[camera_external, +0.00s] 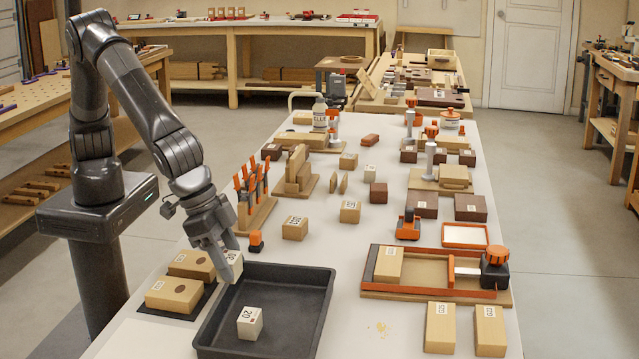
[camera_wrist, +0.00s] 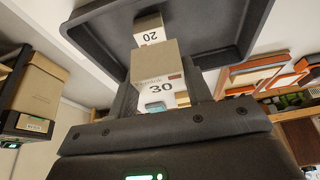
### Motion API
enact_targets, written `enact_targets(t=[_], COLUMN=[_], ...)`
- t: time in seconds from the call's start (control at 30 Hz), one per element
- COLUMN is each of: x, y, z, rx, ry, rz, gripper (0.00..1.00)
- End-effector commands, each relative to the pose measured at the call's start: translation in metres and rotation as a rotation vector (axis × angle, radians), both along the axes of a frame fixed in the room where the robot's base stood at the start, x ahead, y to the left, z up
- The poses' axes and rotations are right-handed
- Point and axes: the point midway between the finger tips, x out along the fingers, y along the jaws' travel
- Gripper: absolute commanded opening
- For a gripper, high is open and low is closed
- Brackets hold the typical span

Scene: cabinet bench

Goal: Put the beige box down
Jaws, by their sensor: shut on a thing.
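My gripper (camera_external: 228,262) is shut on a beige box (camera_external: 235,267) at the left edge of the dark tray (camera_external: 318,312). In the wrist view the beige box (camera_wrist: 158,65) sits between the two fingers of my gripper (camera_wrist: 162,95), with "30" on its near face. The fingers hide part of the box in the external view. I cannot tell whether its underside touches anything. A pale cube marked 20 (camera_external: 250,323) lies in the tray and also shows beyond the held box in the wrist view (camera_wrist: 149,29).
An orange-edged clamp frame (camera_external: 435,275) is at right. The tray floor has free room around the cube.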

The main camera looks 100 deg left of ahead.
Motion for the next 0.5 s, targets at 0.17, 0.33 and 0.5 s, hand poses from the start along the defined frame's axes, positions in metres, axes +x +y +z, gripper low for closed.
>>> enact_targets(t=[0.17, 0.33, 0.5], x=[0.015, 0.049, 0.079], y=[0.006, 0.027, 0.045], z=[-0.012, -0.036, -0.057], rx=[0.001, 0.001, 0.000], ry=[-0.001, 0.000, 0.000], rz=[0.004, 0.004, 0.003], gripper=[0.21, 0.21, 0.21])
